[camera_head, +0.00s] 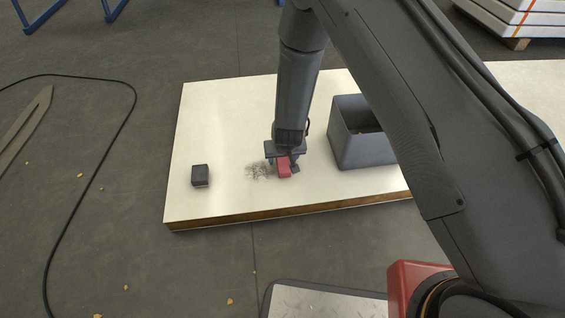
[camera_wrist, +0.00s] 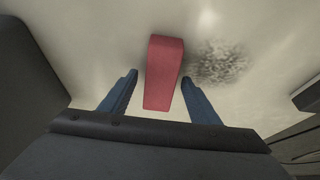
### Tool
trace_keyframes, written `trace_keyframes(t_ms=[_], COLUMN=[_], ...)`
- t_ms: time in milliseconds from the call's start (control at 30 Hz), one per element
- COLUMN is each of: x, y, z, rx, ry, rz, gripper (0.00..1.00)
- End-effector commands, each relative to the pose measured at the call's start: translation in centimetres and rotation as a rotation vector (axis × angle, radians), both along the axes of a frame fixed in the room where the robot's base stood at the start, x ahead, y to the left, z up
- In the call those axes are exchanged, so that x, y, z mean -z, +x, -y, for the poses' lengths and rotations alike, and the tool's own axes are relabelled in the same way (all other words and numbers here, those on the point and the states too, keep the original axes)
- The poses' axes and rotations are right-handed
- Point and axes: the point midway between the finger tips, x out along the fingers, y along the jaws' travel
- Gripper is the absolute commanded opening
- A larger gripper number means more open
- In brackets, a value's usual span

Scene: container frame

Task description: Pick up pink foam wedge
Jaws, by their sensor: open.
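The pink foam wedge (camera_head: 284,168) lies on the white board (camera_head: 225,110), right under my gripper (camera_head: 284,162) in the head view. In the wrist view the wedge (camera_wrist: 163,72) is a long pinkish-red block. Its near end lies between the two blue fingers of my gripper (camera_wrist: 158,100), and its far end reaches beyond the fingertips. The fingers are open, with a gap on the left side of the wedge and a narrower one on the right. I cannot tell the fingers' height above the board.
A grey open bin (camera_head: 365,150) stands right of my gripper on the board. A small dark block (camera_head: 200,175) sits to the left. A dark scribbled patch (camera_head: 258,171) marks the board beside the wedge. The board's left part is mostly clear.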

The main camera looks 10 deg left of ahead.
Motion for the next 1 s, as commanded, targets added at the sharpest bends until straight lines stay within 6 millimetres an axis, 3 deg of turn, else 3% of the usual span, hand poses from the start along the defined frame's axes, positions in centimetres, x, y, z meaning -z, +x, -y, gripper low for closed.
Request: trace_keyframes(t_ms=[767,1000], x=[0.48,0.48], y=[-0.01,-0.01], z=[0.02,0.02], rx=[0.001,0.000], ry=[0.000,0.000], rz=[0.000,0.000], gripper=[0.56,0.17])
